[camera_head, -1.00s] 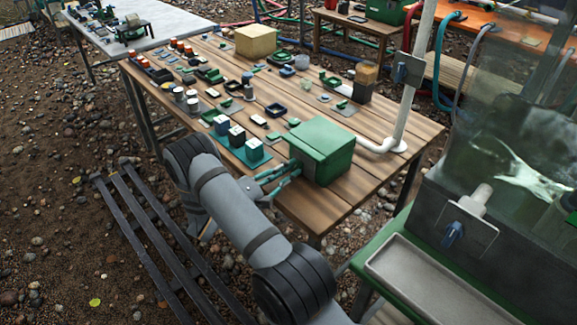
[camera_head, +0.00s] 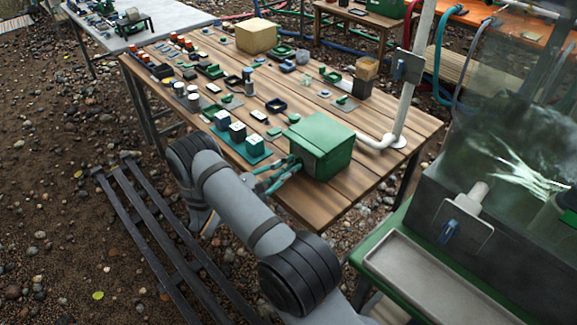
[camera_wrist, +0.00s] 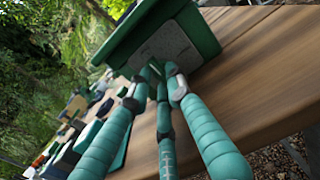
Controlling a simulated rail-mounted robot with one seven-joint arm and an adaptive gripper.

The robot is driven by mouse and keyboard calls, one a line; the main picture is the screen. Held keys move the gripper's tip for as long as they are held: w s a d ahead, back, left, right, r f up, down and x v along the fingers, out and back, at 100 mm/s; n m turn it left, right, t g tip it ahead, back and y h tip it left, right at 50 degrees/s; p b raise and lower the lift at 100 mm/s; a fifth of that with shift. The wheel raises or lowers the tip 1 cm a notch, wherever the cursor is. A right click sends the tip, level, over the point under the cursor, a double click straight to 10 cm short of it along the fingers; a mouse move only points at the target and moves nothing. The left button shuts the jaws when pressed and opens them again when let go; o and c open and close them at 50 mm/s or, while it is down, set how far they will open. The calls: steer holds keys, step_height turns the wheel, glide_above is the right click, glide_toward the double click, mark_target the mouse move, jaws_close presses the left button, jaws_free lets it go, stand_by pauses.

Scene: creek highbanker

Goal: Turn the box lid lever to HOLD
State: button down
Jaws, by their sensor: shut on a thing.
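The green box (camera_head: 322,142) with its lid stands near the front right edge of the wooden table. In the wrist view the box (camera_wrist: 140,25) is close ahead, with a pale grey plate (camera_wrist: 168,45) on its facing side. My gripper (camera_head: 297,163) reaches this side from the left with its teal fingers. In the wrist view my gripper (camera_wrist: 157,72) has its fingertips drawn together at the plate's lower part, shut on what seems to be the lever. The lever itself is mostly hidden by the fingertips, and I cannot read its position or any HOLD mark.
A teal tray of white-topped blocks (camera_head: 254,145) sits just left of the box. A white pipe (camera_head: 378,142) rises behind the box on the right. Many small parts cover the wooden table (camera_head: 385,165). A dark slatted rack (camera_head: 140,215) lies left of my arm.

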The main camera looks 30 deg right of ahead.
steer(key=shift+w+r, duration=0.1)
steer(key=c, duration=1.6)
jaws_free()
